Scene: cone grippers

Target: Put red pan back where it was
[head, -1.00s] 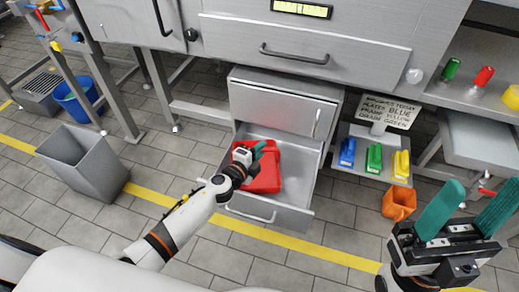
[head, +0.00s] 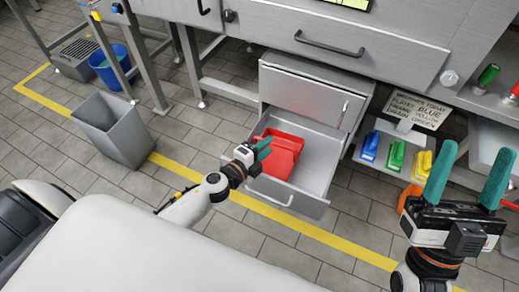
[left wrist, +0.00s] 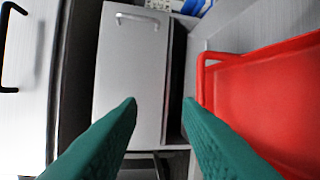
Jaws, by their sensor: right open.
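The red pan (head: 284,154) lies in the open lower drawer (head: 317,165) of the grey cabinet, towards the drawer's left side. It also shows at the right of the left wrist view (left wrist: 265,100), with a handle-like rim at its left. My left gripper (head: 265,148) is at the left edge of the drawer, near the pan. In the left wrist view its green fingers (left wrist: 160,105) are apart with nothing between them. My right gripper (head: 466,180) is open and empty at the right, far from the pan.
A grey bin (head: 115,130) stands on the floor at the left, with a blue bucket (head: 108,66) behind it. Blue, green and yellow brushes (head: 396,154) sit on a shelf right of the drawer, below a sign (head: 417,110). An orange container (head: 409,196) is partly hidden by my right gripper.

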